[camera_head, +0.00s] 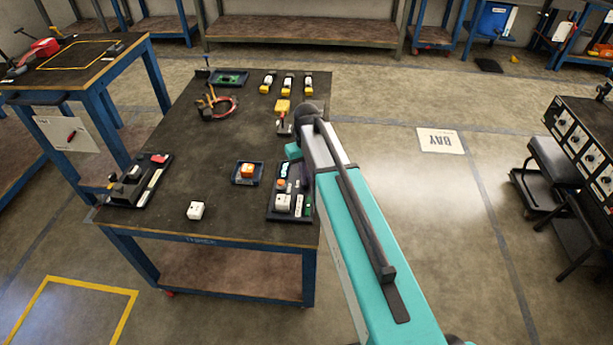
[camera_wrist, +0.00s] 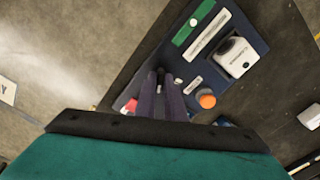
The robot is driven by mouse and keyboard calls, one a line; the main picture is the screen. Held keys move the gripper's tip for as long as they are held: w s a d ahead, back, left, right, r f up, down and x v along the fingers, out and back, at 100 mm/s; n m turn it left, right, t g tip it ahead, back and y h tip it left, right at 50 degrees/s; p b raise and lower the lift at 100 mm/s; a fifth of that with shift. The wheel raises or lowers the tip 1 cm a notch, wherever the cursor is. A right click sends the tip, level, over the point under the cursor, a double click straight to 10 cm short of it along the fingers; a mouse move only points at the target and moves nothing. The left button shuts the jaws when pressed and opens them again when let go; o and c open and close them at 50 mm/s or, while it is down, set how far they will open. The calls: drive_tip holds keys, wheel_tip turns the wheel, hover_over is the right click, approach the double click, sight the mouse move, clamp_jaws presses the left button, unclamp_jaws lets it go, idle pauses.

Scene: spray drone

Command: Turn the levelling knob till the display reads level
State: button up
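A dark blue panel (camera_head: 279,216) lies at the right front of the workbench. It carries an orange round part (camera_head: 281,183), also in the wrist view (camera_wrist: 207,100), and a white box (camera_head: 283,202), also in the wrist view (camera_wrist: 236,56). A green strip (camera_wrist: 193,22) and a white label strip (camera_wrist: 207,33) lie at its edge; their writing is too small to read. My gripper (camera_wrist: 162,76) points down over the panel, its two fingers close together, beside the orange part. A small dark part shows at the fingertips; I cannot tell whether they grip it. No levelling knob or display is clearly identifiable.
A small blue tray (camera_head: 236,180) with an orange-and-white block stands left of the panel. A white cube (camera_head: 196,210) sits at the bench's front. Another dark device (camera_head: 128,190) is at the left edge.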

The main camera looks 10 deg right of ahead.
drive_tip(key=o, duration=0.4)
drive_tip(key=shift+o, duration=0.2)
drive_tip(key=shift+r, duration=0.1)
wheel_tip(320, 180, up, 14)
drive_tip(key=shift+b, duration=0.4)
idle(0.7)
